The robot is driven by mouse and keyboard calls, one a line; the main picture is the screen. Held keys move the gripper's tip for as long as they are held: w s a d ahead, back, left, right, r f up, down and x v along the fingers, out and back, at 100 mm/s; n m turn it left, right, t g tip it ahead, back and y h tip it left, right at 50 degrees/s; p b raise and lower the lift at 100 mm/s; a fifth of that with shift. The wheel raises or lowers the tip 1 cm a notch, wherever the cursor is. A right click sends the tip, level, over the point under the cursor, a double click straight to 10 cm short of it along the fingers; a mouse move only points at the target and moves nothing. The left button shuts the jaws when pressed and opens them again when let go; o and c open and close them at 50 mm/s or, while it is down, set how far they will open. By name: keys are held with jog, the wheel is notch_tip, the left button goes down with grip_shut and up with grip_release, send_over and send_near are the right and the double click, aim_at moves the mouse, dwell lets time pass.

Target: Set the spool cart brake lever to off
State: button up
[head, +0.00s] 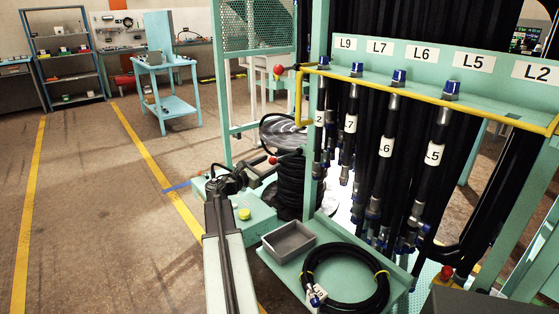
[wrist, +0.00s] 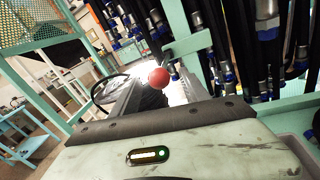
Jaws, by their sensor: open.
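A red ball knob (head: 272,160) shows beside the black hose spool (head: 290,183), low behind the green frame. It looks like the end of the brake lever; the lever's shaft and any on/off marking cannot be made out. In the wrist view a red ball (wrist: 159,77) appears ahead of and between my grey fingers, with the dark coil behind it. My gripper (head: 230,178) is open, to the left of the knob and apart from it in the head view. Whether the fingers reach around the ball cannot be told.
A green hose rack with labelled hoses (head: 386,147) and a yellow rail (head: 430,98) stands at right. A green shelf holds a grey bin (head: 289,240) and a coiled hose (head: 345,278). Another red knob (head: 278,69) sits higher. Open floor lies at left.

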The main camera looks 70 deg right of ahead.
aim_at(280, 159)
jog(key=x, duration=0.6)
jog(key=shift+d, duration=0.2)
grip_shut()
jog(key=shift+s+a+f, duration=0.1)
jog(key=shift+s, duration=0.05)
dwell(0.8)
jog(key=shift+d, duration=0.25)
jog(key=shift+a+r+p, duration=0.2)
jog(key=shift+p, duration=0.45)
